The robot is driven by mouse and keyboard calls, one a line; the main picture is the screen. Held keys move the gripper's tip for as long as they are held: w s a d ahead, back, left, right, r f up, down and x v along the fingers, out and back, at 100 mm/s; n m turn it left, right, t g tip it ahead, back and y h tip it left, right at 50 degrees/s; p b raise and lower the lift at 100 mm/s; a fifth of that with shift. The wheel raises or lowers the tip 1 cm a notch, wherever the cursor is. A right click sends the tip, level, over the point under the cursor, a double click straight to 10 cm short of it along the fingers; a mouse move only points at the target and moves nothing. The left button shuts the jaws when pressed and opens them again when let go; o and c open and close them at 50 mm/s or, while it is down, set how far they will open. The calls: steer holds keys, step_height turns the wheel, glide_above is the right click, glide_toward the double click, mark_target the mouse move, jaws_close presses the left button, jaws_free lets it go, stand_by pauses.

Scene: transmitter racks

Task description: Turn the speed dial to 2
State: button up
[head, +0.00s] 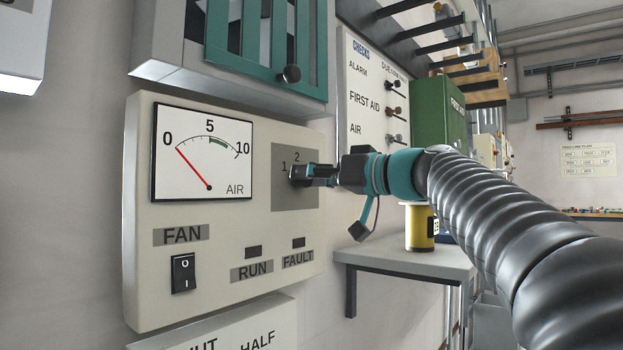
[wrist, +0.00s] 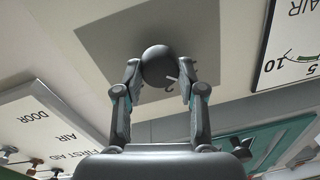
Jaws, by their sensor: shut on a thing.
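The speed dial (head: 297,173) is a dark round knob on a grey square plate (head: 283,199) at the right of the fan panel. The numbers 1 and 2 show above it; the rest of the scale is hidden behind my gripper. My gripper (head: 306,174) reaches in from the right and is shut on the dial. In the wrist view the dial (wrist: 157,62) sits between the two fingertips (wrist: 160,76), with a finger on each side. A small pale mark shows beside the knob there. I cannot tell which number the dial points to.
The panel (head: 227,285) also has an AIR gauge (head: 204,152) with its red needle near 0, a FAN rocker switch (head: 183,273), and RUN and FAULT lamps. A teal-barred box (head: 255,45) overhangs above. A shelf (head: 405,262) with a yellow can (head: 420,228) stands below my arm.

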steer(key=shift+f+m+t, duration=0.15)
steer(key=shift+m+t, duration=0.15)
steer(key=shift+m, duration=4.7)
steer(key=o, duration=1.1)
steer(key=shift+w, duration=0.1)
steer(key=shift+o, duration=0.2)
steer(key=shift+d, duration=0.1)
steer(key=v, duration=1.2)
